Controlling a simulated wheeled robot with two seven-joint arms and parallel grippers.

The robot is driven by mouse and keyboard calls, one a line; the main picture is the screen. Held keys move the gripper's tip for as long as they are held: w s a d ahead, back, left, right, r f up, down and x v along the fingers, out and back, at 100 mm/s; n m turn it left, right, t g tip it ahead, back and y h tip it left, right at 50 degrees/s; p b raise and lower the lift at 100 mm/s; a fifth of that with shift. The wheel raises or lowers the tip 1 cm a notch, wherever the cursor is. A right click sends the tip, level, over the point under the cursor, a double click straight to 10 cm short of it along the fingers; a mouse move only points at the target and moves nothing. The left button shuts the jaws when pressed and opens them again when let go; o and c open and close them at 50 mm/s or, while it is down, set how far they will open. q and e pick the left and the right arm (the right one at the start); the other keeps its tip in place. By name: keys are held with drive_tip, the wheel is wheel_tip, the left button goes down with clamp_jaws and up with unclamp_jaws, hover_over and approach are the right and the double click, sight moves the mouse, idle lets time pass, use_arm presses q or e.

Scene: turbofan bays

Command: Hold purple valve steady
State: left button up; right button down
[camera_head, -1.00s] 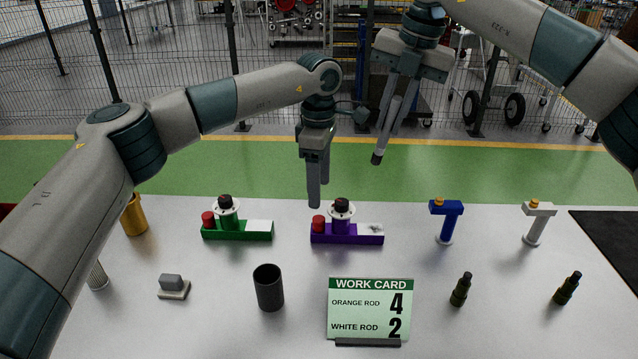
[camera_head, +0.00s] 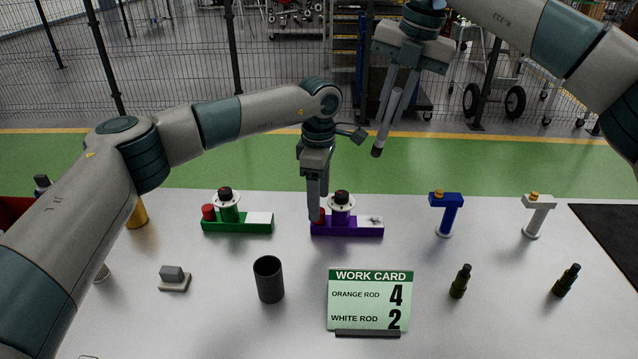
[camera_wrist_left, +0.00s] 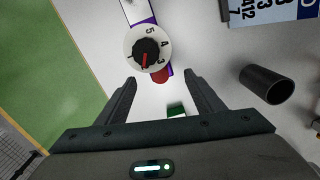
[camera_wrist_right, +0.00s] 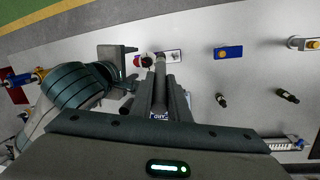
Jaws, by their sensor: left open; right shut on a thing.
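The purple valve (camera_head: 363,229) stands upright on the white table, with a black knob, a white dial and a red cap. In the left wrist view its numbered dial (camera_wrist_left: 135,38) and red cap (camera_wrist_left: 160,76) show just beyond the open fingers. My left gripper (camera_head: 318,214) is open, pointing down at the valve's red-cap end and partly covering that cap; contact cannot be told.
A similar green valve (camera_head: 237,226) stands to the left. Blue (camera_head: 446,214) and white (camera_head: 537,216) T-shaped pieces stand to the right. A black cup (camera_head: 268,279), a work card (camera_head: 370,300) and two dark green bottle-like pieces (camera_head: 460,282) are nearer the front.

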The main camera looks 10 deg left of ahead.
sight(340, 223)
use_arm(q)
drive_tip(key=shift+f, duration=3.15)
drive_tip(key=c, duration=1.5)
